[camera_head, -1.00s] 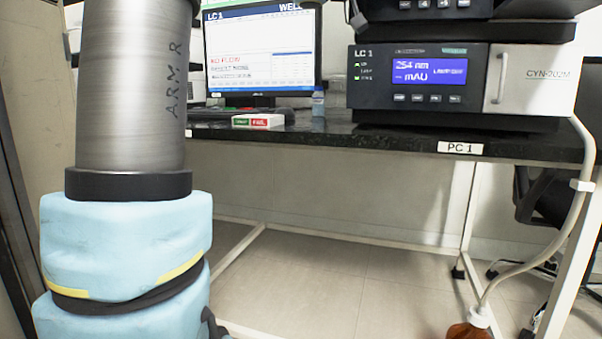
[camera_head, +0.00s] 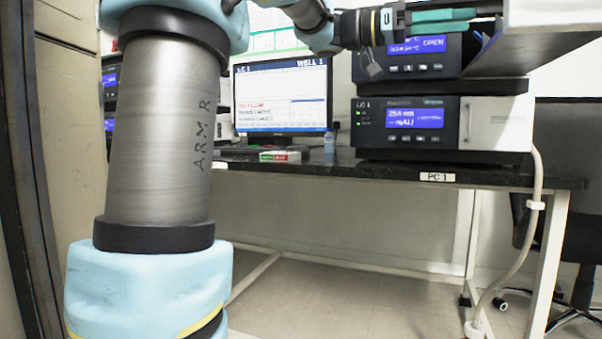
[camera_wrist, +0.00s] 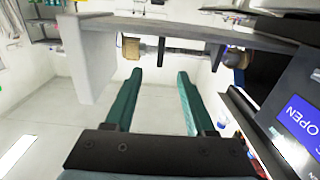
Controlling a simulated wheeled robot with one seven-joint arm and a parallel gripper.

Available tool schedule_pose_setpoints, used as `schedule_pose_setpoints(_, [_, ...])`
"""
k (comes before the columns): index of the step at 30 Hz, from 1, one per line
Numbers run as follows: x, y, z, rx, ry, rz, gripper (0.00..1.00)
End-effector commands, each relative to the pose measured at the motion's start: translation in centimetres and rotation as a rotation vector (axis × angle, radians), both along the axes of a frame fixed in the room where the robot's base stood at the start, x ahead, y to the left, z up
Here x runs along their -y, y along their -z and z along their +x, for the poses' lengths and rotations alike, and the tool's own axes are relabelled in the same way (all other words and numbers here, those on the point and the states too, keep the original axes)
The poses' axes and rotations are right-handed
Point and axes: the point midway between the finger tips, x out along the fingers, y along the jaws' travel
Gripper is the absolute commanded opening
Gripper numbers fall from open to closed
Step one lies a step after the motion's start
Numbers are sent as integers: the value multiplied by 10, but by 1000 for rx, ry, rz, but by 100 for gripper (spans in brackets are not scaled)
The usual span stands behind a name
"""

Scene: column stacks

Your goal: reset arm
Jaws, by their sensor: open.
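My gripper (camera_head: 447,21) shows in the head view at the upper right, in front of the top instrument unit. In the wrist view its two teal fingers (camera_wrist: 160,78) stand apart with nothing between them. Beyond the fingertips a thin rod-like part with a tan end fitting (camera_wrist: 131,48) lies sideways below a grey panel (camera_wrist: 185,30). A second tan fitting (camera_wrist: 238,57) shows to its right. My gripper appears apart from these. The instrument's blue display (camera_wrist: 298,125) reads OPEN at the right of the wrist view.
A grey slab-like panel (camera_head: 540,45) juts out at the upper right of the head view, close to my gripper. A lower instrument unit (camera_head: 440,128), monitor (camera_head: 283,93) and small bottle (camera_head: 329,143) stand on the dark bench (camera_head: 390,170). A tube (camera_head: 520,240) hangs at the right.

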Motion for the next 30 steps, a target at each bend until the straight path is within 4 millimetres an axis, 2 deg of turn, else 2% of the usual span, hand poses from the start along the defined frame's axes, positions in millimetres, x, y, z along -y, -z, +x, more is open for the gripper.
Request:
schedule_pose_setpoints(11, [-3, 62, 26, -163, -127, 216, 55])
schedule_pose_setpoints(17, [-16, 122, 45, -306, -253, 407, 55])
schedule_pose_setpoints(20, [-30, 161, 55, -395, -343, 527, 55])
schedule_pose_setpoints(23, [-54, 212, 62, -504, -466, 678, 55])
schedule_pose_setpoints(26, [-92, 273, 65, -624, -627, 852, 55])
schedule_pose_setpoints(27, [-110, 296, 63, -667, -696, 921, 55])
schedule_pose_setpoints(30, [-159, 349, 55, -755, -873, 1074, 55])
